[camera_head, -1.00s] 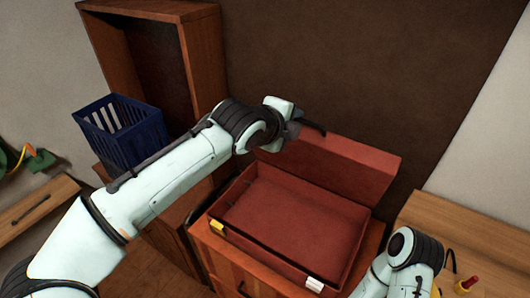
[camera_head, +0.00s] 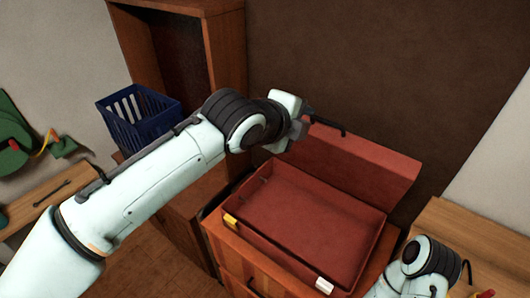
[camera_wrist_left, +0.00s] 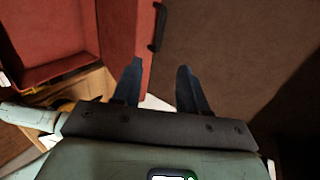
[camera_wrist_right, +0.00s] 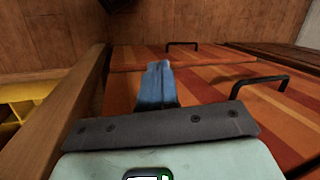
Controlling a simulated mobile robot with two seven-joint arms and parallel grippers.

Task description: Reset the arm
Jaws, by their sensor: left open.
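My left arm (camera_head: 150,180) reaches across the head view from the lower left. Its gripper (camera_wrist_left: 160,85) shows in the left wrist view with two dark fingers apart and nothing between them. It is near the raised lid of an open red case (camera_head: 325,205). The case looks empty inside, and its dark handle (camera_wrist_left: 159,27) shows beyond the fingers. My right arm (camera_head: 415,270) is at the lower right of the head view, where its gripper is hidden. In the right wrist view the right gripper (camera_wrist_right: 158,70) has its fingers together with nothing visible held, over striped orange-brown drawer fronts (camera_wrist_right: 215,80).
The case rests on a wooden drawer cabinet (camera_head: 232,262). A blue basket (camera_head: 140,122) stands at the left beside a tall wooden shelf (camera_head: 228,60). Wooden tops lie at far left (camera_head: 50,195) and right (camera_head: 465,240). The brown wall is close behind the case.

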